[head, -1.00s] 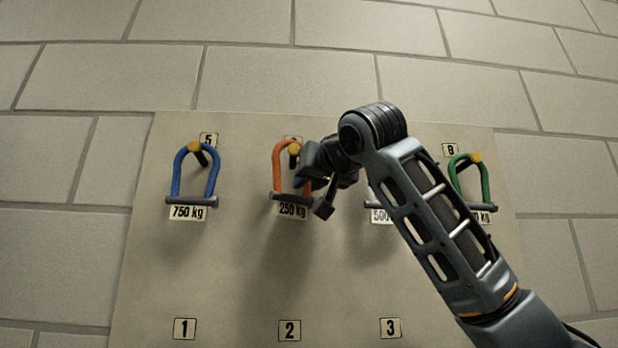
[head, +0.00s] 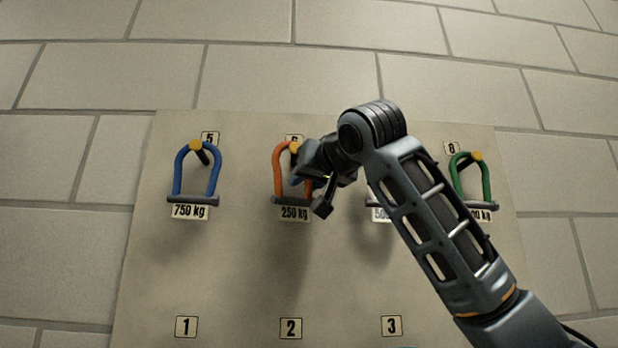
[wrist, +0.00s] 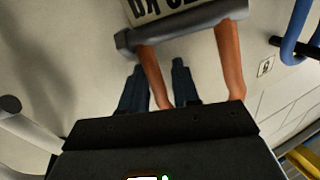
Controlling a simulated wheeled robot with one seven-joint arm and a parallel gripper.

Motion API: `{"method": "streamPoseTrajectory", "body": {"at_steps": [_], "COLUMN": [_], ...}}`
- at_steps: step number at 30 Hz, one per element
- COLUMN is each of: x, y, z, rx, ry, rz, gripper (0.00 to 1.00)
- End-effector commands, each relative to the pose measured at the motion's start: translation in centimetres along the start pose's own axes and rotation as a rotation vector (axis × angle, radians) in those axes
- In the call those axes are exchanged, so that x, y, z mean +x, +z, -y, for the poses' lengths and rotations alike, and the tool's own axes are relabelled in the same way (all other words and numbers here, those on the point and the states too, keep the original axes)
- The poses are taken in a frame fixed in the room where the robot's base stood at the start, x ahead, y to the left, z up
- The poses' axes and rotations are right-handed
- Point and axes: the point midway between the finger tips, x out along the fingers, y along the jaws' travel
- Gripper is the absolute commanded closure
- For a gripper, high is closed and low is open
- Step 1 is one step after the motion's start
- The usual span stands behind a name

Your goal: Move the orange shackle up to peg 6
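The orange shackle (head: 279,163) hangs at the yellow-tipped peg 6 (head: 294,147) in the upper row, its bow around the peg and its grey pin at the bottom. The number plate 6 is partly hidden behind the peg. My gripper (head: 306,180) is at the shackle's right leg in the head view and covers part of it. In the wrist view the orange shackle (wrist: 231,62) appears upside down. The two fingers of my gripper (wrist: 160,82) stand either side of one leg, with a gap showing on one side. The bow is hidden there.
A blue shackle (head: 178,172) hangs at peg 5 on the left, and a green shackle (head: 487,183) at peg 8 on the right. My arm hides most of the place between pegs 6 and 8. Plates 1, 2 and 3 mark the lower row, where the board (head: 237,285) looks bare.

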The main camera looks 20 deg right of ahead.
Motion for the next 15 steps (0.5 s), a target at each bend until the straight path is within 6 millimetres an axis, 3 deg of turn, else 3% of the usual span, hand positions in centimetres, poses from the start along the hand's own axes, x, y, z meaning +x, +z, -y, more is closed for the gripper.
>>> {"method": "streamPoseTrajectory", "body": {"at_steps": [1,15], "x": [0.64,-0.25], "y": [1.02,1.01], "z": [-0.96,-1.1], "rx": [0.009,0.01], "ry": [0.02,0.022], "rz": [0.026,0.021], "gripper": [0.5,0.5]}}
